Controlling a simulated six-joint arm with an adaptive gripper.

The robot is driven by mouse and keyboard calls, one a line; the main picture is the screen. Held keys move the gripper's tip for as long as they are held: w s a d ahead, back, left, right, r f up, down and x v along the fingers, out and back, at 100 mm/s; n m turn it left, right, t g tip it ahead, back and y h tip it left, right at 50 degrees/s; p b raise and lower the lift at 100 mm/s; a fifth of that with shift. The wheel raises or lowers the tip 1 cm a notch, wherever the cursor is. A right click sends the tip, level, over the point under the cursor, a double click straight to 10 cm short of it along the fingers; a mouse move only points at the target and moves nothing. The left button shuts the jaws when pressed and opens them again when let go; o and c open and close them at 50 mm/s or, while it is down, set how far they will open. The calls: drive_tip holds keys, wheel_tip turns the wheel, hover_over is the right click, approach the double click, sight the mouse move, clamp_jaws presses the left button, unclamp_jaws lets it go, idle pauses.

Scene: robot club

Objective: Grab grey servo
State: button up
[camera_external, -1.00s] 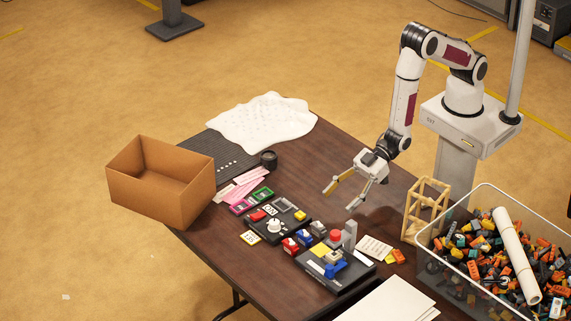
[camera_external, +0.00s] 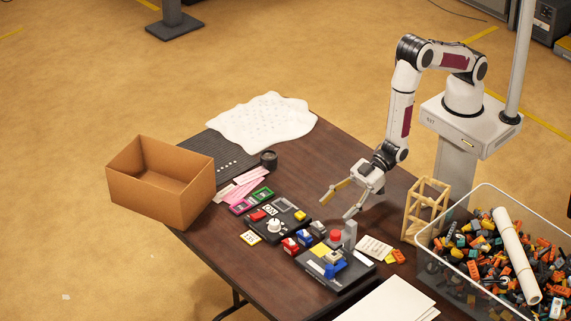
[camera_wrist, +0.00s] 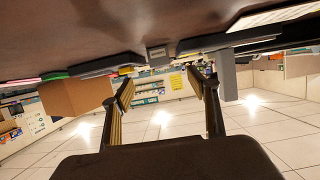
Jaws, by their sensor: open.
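A small grey block that looks like the grey servo (camera_external: 318,229) stands on the table at the end of a short row, beside a blue block (camera_external: 304,237) and a red block (camera_external: 290,245). In the wrist view, a grey labelled block (camera_wrist: 157,56) shows beyond and between my fingertips, and it appears to be the same servo. My gripper (camera_external: 335,208) is open and empty, above the table on the far side of the servo and apart from it. Its two fingers also show in the wrist view (camera_wrist: 162,88), spread wide.
A black board with a white knob (camera_external: 274,227) lies left of the servo. A black station with a red button (camera_external: 335,236) and a grey post stands close on its right. A wooden frame (camera_external: 408,225) and a bin of parts (camera_external: 470,200) are further right. A cardboard box (camera_external: 140,195) is left.

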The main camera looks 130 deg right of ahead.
sight(318, 230)
drive_tip(key=shift+w+f, duration=0.2)
drive_tip(key=shift+w, duration=0.25)
drive_tip(key=shift+w, duration=0.15)
drive_tip(key=shift+x, duration=2.45)
drive_tip(key=shift+c, duration=0.4)
drive_tip(key=shift+r, duration=0.1)
drive_tip(key=c, duration=1.1)
